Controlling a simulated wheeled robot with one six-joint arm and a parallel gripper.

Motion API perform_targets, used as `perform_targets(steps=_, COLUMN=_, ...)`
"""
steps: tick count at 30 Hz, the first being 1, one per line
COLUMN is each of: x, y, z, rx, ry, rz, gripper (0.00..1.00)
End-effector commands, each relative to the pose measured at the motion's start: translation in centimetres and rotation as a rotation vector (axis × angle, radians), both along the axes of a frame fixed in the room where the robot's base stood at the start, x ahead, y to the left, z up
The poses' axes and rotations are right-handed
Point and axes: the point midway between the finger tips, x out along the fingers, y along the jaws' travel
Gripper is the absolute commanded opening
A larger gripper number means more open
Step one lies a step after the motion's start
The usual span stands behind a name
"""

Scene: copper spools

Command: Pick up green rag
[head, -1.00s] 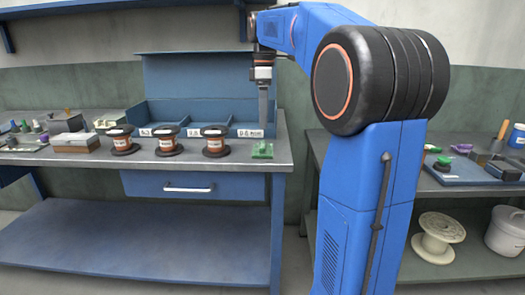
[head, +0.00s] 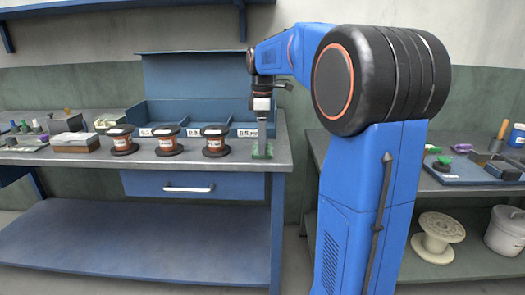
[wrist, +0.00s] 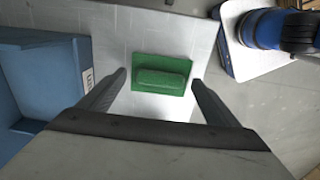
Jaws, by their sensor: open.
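The green rag (head: 262,154) lies folded on the metal workbench top near its right end. In the wrist view the rag (wrist: 161,74) is a flat green rectangle with a raised fold in the middle. My gripper (head: 262,143) points straight down just above the rag. In the wrist view my gripper (wrist: 158,80) is open, with one finger on each side of the rag and nothing held. Whether the fingertips touch the bench cannot be told.
Three copper spools (head: 168,141) stand in a row on the workbench (head: 232,163), left of the rag. A blue divided bin (head: 190,115) stands behind them. The bench's right edge is close to the rag. A second bench (head: 430,183) with tools stands at right.

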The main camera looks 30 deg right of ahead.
Motion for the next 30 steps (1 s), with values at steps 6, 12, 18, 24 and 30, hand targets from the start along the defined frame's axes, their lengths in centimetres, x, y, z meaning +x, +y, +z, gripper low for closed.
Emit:
perform_targets(steps=6, x=0.0, y=0.0, z=0.0, rx=0.000, ry=0.000, rz=0.000, gripper=0.63)
perform_targets(steps=12, x=0.0, y=0.0, z=0.0, rx=0.000, ry=0.000, rz=0.000, gripper=0.40)
perform_targets(steps=18, x=0.0, y=0.0, z=0.2, rx=0.000, ry=0.000, rz=0.000, gripper=0.40)
perform_targets(steps=24, x=0.0, y=0.0, z=2.5, rx=0.000, ry=-0.002, rz=0.000, gripper=0.40)
perform_targets(steps=30, x=0.1, y=0.0, z=6.1, rx=0.000, ry=-0.002, rz=0.000, gripper=0.40)
